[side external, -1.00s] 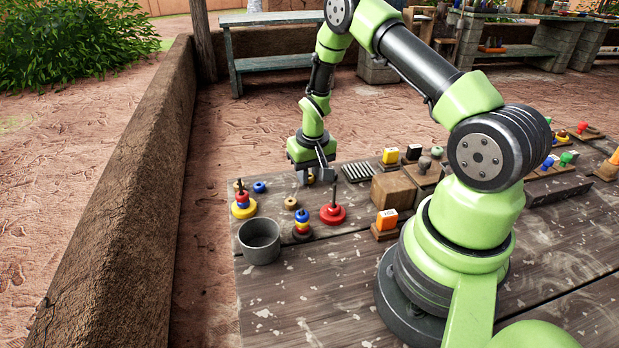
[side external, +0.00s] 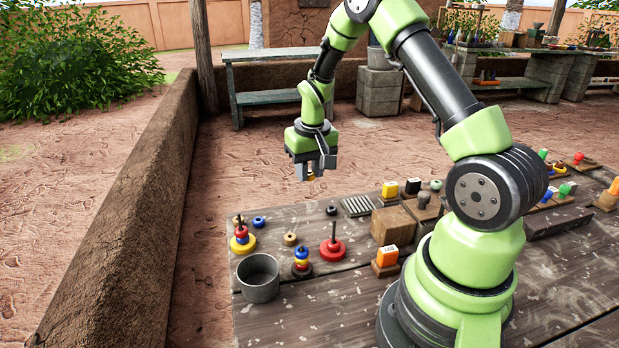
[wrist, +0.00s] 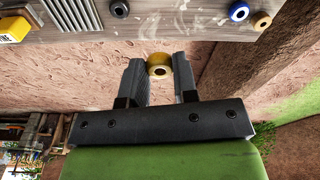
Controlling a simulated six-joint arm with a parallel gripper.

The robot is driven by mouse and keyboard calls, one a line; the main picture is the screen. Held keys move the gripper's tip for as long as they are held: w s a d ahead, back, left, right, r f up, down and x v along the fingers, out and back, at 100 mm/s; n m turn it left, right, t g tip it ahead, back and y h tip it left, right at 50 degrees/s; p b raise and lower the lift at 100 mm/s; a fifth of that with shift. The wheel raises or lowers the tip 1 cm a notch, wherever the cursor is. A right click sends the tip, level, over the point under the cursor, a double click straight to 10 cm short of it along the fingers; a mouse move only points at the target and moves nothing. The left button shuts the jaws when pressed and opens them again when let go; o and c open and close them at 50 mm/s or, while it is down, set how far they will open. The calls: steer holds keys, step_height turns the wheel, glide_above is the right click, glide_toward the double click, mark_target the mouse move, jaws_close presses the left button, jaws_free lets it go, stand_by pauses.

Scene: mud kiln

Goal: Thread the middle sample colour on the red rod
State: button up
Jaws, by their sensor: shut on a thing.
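My gripper (side external: 313,173) is raised above the far edge of the bench, shut on a small yellow ring. The yellow ring (wrist: 159,66) shows between the fingertips in the wrist view. Below and nearer the camera, the red rod stand (side external: 332,249) has a red round base and an upright dark rod with nothing above the base.
A blue ring (side external: 259,222), a tan ring (side external: 290,238) and a black ring (side external: 331,210) lie loose on the bench. A grey cup (side external: 258,278) stands at the front left. A ridged plate (side external: 357,206) and wooden blocks (side external: 394,225) lie right of the red stand.

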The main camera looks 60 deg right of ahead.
steer(key=shift+o, duration=1.4)
steer(key=shift+c, duration=0.8)
steer(key=shift+s+a+r+m, duration=0.15)
steer(key=shift+s+a+m, duration=0.1)
steer(key=shift+m, duration=0.15)
steer(key=s+a+r+m, duration=0.1)
steer(key=s+a+m, duration=0.1)
steer(key=m, duration=0.3)
steer(key=s+a+r+m+g, duration=0.1)
steer(key=s+a+m, duration=0.2)
steer(key=m, duration=0.3)
steer(key=s+a+r+m+g, duration=0.1)
steer(key=s+a+m, duration=0.1)
steer(key=s+m, duration=0.2)
steer(key=shift+a+r+m, duration=0.2)
steer(key=shift+r+m, duration=0.05)
steer(key=shift+m, duration=0.85)
steer(key=shift+f, duration=2.1)
steer(key=shift+f, duration=1.6)
